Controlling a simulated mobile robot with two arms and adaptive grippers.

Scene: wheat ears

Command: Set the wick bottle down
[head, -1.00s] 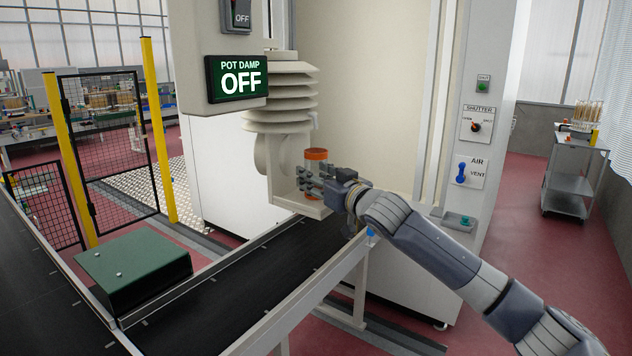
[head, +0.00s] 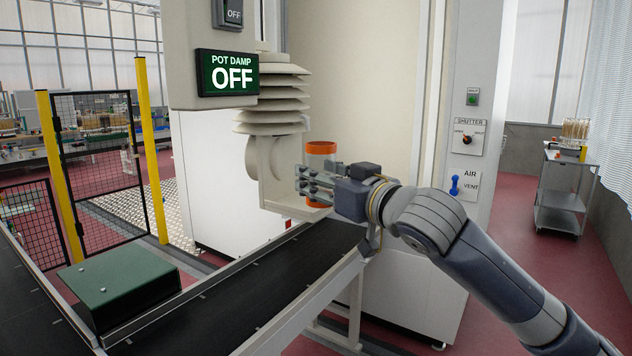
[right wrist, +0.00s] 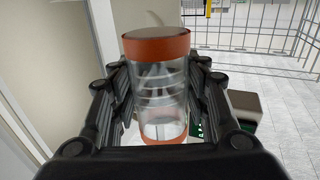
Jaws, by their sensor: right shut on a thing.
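The wick bottle (head: 321,160) is a clear cylinder with an orange cap and an orange base. My right gripper (head: 312,183) is shut around its middle and holds it upright in front of the white bracket (head: 285,192) under the louvred shield. In the right wrist view the bottle (right wrist: 160,85) stands between both fingers of the gripper (right wrist: 160,110). I cannot tell whether its base touches the bracket's ledge. My left gripper is not in view.
A dark conveyor (head: 290,262) runs below the bottle, with a green box (head: 118,285) on its left. The white cabinet (head: 375,90) stands close behind. A "POT DAMP OFF" display (head: 228,73) hangs at upper left. A metal cart (head: 560,195) stands far right.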

